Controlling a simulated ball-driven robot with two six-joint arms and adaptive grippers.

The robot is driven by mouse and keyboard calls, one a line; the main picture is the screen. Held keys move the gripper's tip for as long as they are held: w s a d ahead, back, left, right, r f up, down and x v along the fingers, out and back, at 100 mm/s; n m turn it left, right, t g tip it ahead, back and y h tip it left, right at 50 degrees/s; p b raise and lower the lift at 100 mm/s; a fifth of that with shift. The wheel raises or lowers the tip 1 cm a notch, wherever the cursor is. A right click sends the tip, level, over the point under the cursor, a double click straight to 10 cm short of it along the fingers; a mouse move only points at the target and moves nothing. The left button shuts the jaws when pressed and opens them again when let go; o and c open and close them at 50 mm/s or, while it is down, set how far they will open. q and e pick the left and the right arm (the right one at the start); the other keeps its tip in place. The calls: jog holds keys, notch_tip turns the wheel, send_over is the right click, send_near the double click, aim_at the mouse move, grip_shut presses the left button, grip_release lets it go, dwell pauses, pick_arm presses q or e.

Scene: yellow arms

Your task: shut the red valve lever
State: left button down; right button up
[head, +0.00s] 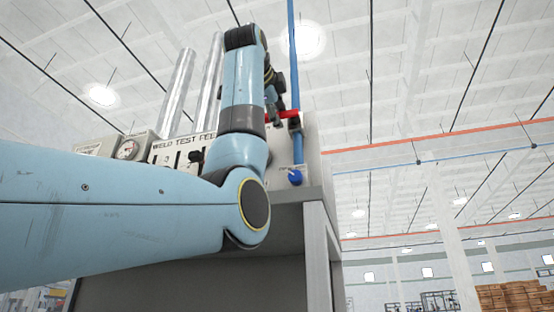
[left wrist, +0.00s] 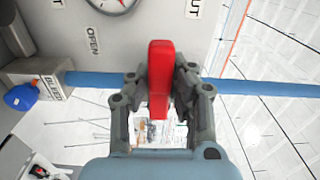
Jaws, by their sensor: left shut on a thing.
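The red valve lever (left wrist: 160,65) stands between the two fingers of my left gripper (left wrist: 160,80) in the left wrist view, with a finger against each side. It lies across the line of the blue pipe (left wrist: 245,87). In the head view a short part of the red lever (head: 290,114) shows in front of the blue pipe (head: 291,55), and my left gripper (head: 275,90) is there, partly hidden by my wrist. An OPEN label (left wrist: 93,41) and a cut-off label ending in UT (left wrist: 193,8) are on the panel. My right gripper is not in view.
A blue knob (head: 295,177) is low on the pipe; beside it in the wrist view is a BLEED label (left wrist: 53,87). A gauge (head: 128,149) and a grey panel (head: 165,150) stand left of my wrist. Open hall space lies to the right.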

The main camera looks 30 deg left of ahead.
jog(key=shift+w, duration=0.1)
pick_arm(q)
jog(key=shift+m, duration=0.3)
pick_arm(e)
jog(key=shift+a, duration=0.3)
pick_arm(q)
jog(key=c, duration=1.2)
grip_release()
jog(key=shift+d, duration=0.15)
jog(key=shift+o, duration=0.2)
jog(key=v, duration=1.2)
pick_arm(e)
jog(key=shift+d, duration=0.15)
pick_arm(q)
jog(key=shift+f, duration=0.1)
